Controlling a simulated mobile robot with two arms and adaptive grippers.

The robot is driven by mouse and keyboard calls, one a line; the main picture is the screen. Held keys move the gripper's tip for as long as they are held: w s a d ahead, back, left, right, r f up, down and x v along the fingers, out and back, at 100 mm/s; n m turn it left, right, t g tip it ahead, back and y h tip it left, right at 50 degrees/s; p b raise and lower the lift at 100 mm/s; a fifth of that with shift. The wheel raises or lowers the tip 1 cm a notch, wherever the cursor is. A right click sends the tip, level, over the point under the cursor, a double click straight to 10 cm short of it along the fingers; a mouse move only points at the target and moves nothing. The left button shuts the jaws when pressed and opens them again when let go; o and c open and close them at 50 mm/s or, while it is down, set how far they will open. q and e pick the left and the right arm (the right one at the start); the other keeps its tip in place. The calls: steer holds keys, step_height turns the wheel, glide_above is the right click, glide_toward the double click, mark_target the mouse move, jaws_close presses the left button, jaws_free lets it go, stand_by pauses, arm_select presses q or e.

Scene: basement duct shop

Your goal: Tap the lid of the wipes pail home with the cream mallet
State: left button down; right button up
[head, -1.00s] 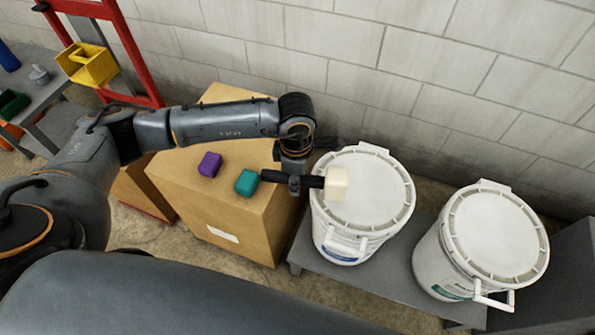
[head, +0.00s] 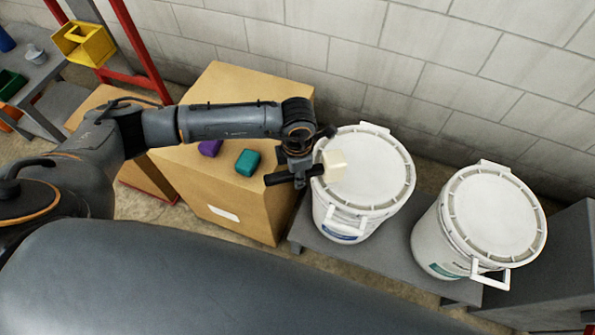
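My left gripper (head: 297,177) is shut on the black handle of the cream mallet (head: 334,165). The mallet's cream head is over the left part of the nearer pail's lid (head: 374,170); I cannot tell whether it touches. This white pail (head: 340,222) has a blue label and stands upright. A second white pail (head: 435,245) with a green label stands to its right, also lidded (head: 495,215). The labels are too small to read, so I cannot tell which is the wipes pail. My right gripper is not in view.
Both pails stand on a low grey platform (head: 385,260) by a block wall. A cardboard box (head: 240,210) left of them carries a purple block (head: 210,148) and a teal block (head: 248,162). A yellow bin (head: 82,45) hangs on a red frame at the far left.

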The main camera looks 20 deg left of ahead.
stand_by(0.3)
arm_select(q)
step_height(320, 180, down, 5)
steer(key=b, duration=0.4)
steer(key=shift+r+p, duration=1.45)
steer(key=shift+r, duration=0.85)
steer(key=shift+r+p, duration=1.25)
steer(key=shift+r, duration=0.75)
